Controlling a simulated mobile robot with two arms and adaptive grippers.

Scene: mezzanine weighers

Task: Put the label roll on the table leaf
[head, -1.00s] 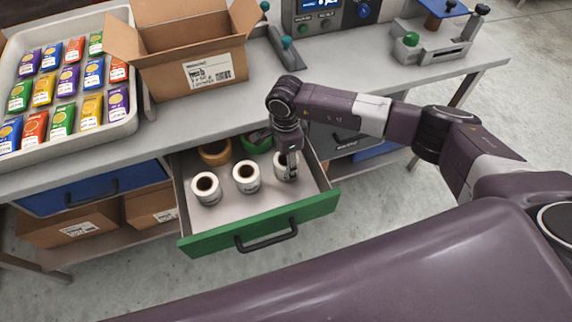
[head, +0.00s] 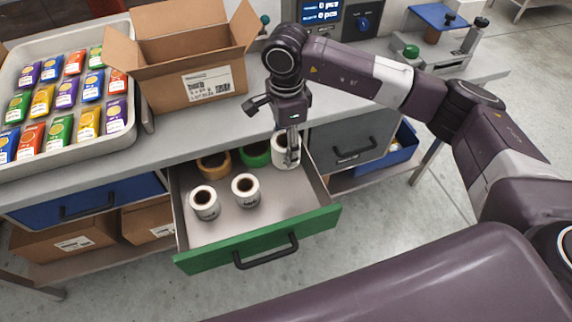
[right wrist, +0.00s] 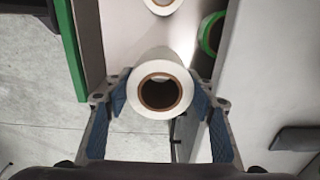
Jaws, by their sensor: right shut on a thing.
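My right gripper (head: 291,147) is shut on a white label roll (head: 281,150) and holds it above the back right part of the open green-fronted drawer. In the right wrist view the label roll (right wrist: 161,91) sits between the two blue-padded fingers, its brown core facing the camera. Two more white label rolls (head: 205,203) (head: 245,189) stand in the drawer. I cannot make out a separate table leaf; the grey table top (head: 200,124) runs behind the drawer. My left gripper is not in view.
In the drawer (head: 262,240) lie an orange tape roll (head: 213,163) and a green one (head: 256,155). On the table top are an open cardboard box (head: 192,62), a tray (head: 131,128) of colourful packets and a weigher display (head: 322,12). A grey drawer (head: 350,143) is beside it, closed.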

